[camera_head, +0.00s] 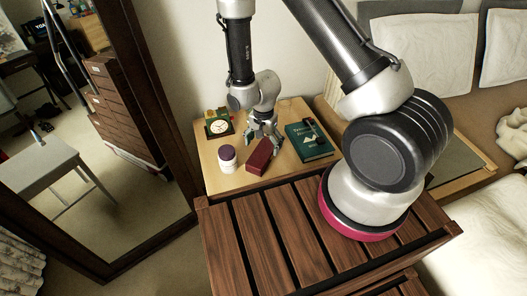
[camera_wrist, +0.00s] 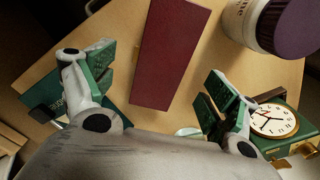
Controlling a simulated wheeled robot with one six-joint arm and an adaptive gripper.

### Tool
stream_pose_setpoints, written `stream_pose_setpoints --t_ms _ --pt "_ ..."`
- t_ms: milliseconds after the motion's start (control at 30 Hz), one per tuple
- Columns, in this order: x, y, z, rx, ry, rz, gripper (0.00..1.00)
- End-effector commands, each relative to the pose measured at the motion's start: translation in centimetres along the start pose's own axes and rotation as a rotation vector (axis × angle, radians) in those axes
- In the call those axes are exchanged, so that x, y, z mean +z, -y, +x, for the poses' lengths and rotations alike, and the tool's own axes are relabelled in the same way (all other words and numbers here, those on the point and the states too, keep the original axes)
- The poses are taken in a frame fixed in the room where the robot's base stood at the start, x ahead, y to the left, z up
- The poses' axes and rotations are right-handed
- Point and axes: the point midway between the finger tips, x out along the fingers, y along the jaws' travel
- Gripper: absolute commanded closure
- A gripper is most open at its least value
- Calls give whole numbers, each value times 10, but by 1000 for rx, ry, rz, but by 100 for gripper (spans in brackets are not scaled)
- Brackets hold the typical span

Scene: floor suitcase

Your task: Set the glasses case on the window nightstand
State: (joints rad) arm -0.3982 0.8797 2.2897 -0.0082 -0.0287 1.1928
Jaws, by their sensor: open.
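A dark red glasses case (camera_head: 258,158) lies on a light wood nightstand (camera_head: 287,112) in the head view. In the wrist view the case (camera_wrist: 170,55) runs up from between my fingers to the top edge. My gripper (camera_head: 262,136) is open and points down at the case's far end. In the wrist view my gripper's fingertips (camera_wrist: 160,88) are spread on either side of the case, with gaps between them and it. The case rests on the nightstand top (camera_wrist: 122,62). Whether this is the window nightstand cannot be told, as no window shows.
A white jar with a purple lid (camera_head: 227,158) stands close left of the case. A green clock (camera_head: 218,127) stands behind it. A green book (camera_head: 308,142) with a dark object on it lies right. A slatted wooden bench (camera_head: 265,235) is in front; a mirror (camera_head: 100,130) stands left.

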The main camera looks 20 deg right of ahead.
Motion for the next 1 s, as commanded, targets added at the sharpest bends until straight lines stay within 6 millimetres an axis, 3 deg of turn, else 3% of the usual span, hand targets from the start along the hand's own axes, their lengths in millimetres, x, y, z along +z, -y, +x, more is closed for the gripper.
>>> stream_pose_setpoints --t_ms 200,567,633,767,833,1000 --pt "0 1 -47 -4 -1 1 13" --pt "-1 0 -72 -3 -1 -5 13" --pt "-6 1 -86 -15 -6 -22 13" --pt "-22 -2 -142 -55 -29 -96 13" --pt "-32 -11 -184 -80 -49 -157 13" --pt "-45 -53 -282 -128 -110 -317 13"
